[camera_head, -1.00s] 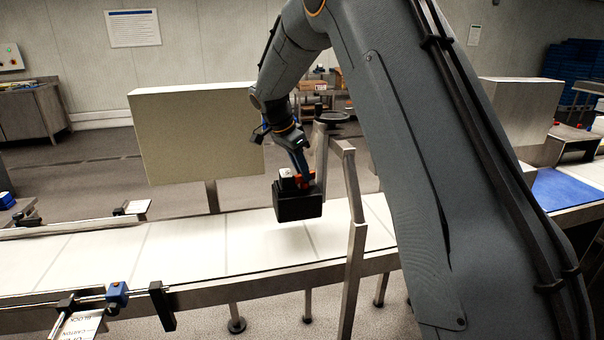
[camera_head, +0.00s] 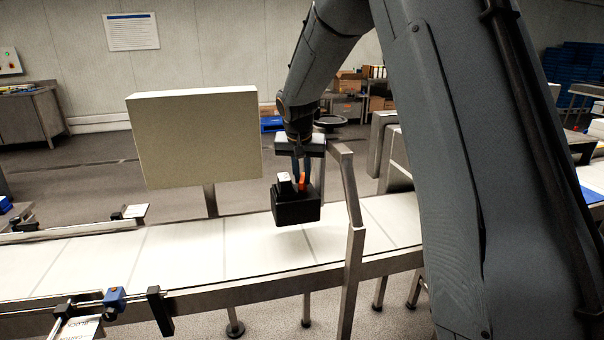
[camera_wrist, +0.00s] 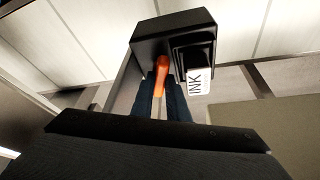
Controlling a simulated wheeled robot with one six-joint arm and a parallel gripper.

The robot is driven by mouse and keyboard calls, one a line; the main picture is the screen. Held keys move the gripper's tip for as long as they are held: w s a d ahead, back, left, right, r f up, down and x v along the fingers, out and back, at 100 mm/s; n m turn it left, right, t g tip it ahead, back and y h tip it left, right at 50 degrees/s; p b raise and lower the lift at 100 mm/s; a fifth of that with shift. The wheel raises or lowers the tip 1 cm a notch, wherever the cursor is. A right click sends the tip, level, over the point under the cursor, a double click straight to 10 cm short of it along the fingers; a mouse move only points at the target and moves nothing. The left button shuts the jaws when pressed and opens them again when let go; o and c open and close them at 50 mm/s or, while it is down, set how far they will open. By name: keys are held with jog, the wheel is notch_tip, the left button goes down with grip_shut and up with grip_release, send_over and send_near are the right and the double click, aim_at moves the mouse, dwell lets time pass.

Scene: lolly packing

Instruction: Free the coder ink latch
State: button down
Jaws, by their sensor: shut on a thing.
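The coder is a black box (camera_head: 297,210) above the white conveyor, by the metal bracket. On it is an ink cartridge with a white label (camera_head: 284,178), which reads "INK" in the wrist view (camera_wrist: 199,82). An orange latch lever (camera_head: 303,180) stands beside the cartridge; it also shows in the wrist view (camera_wrist: 162,73). My gripper (camera_head: 301,168) points down from above with its blue fingers on either side of the lever. In the wrist view the fingers (camera_wrist: 161,98) are shut on the latch lever. The lever's lower end is partly hidden by the fingers.
The white conveyor (camera_head: 180,262) runs beneath the coder. A metal post and bracket (camera_head: 353,240) stand close to its right. A large pale panel (camera_head: 195,140) stands behind the belt to the left. Guide rails with a blue clamp (camera_head: 115,298) are at front left.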

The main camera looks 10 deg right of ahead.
jog(key=shift+r+n, duration=0.1)
jog(key=shift+n, duration=0.5)
jog(key=shift+p, duration=0.35)
jog(key=c, duration=1.7)
grip_release()
jog(key=shift+b+v, duration=1)
jog(key=shift+v, duration=2.85)
jog(key=shift+s+d, duration=0.15)
